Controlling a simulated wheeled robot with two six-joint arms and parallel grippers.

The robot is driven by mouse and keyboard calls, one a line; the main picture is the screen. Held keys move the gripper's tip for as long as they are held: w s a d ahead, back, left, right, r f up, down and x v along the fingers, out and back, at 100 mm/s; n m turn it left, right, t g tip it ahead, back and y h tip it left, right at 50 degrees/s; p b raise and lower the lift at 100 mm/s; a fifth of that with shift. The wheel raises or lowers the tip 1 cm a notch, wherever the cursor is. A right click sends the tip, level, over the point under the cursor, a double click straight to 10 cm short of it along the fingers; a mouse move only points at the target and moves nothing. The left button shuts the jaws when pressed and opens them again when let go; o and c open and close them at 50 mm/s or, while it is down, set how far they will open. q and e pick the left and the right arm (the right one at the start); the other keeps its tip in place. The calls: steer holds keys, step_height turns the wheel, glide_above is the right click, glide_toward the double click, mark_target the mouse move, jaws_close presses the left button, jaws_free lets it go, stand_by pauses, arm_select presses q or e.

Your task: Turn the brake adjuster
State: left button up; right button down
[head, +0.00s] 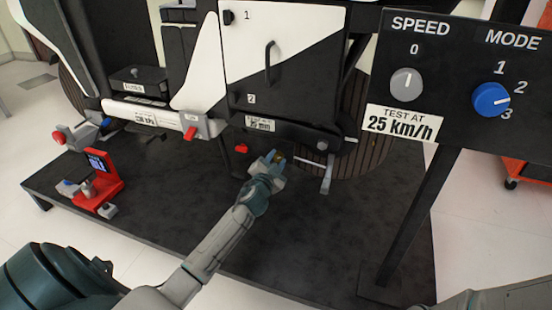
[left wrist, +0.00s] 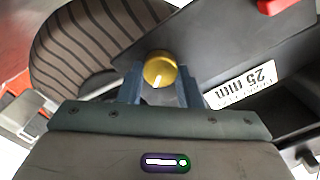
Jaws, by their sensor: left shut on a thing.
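The brake adjuster is a round brass-coloured knob with a white mark, seen in the left wrist view (left wrist: 159,70) on a dark panel. In the head view it is small and mostly hidden by the fingers. My left gripper (head: 275,158) reaches up to it under the white and black chassis. In the left wrist view the blue-grey fingers of the left gripper (left wrist: 160,85) stand on both sides of the knob and are shut on it. The white mark points toward the bottom of that view. My right gripper is not in view.
A label reading 25 mm (left wrist: 247,84) is beside the knob. A grey lever (head: 327,175) hangs right of my left gripper. A red device with a screen (head: 98,180) stands on the dark platform (head: 200,215). A SPEED and MODE panel (head: 450,75) stands at right.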

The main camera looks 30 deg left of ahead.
arm_select(q)
steer(key=shift+f+m, duration=0.1)
steer(key=shift+m, duration=0.2)
steer(key=o, duration=1)
steer(key=shift+c, duration=0.2)
steer(key=shift+s, duration=0.1)
steer(key=p+v, duration=0.1)
steer(key=v, duration=0.9)
steer(key=shift+s, duration=0.35)
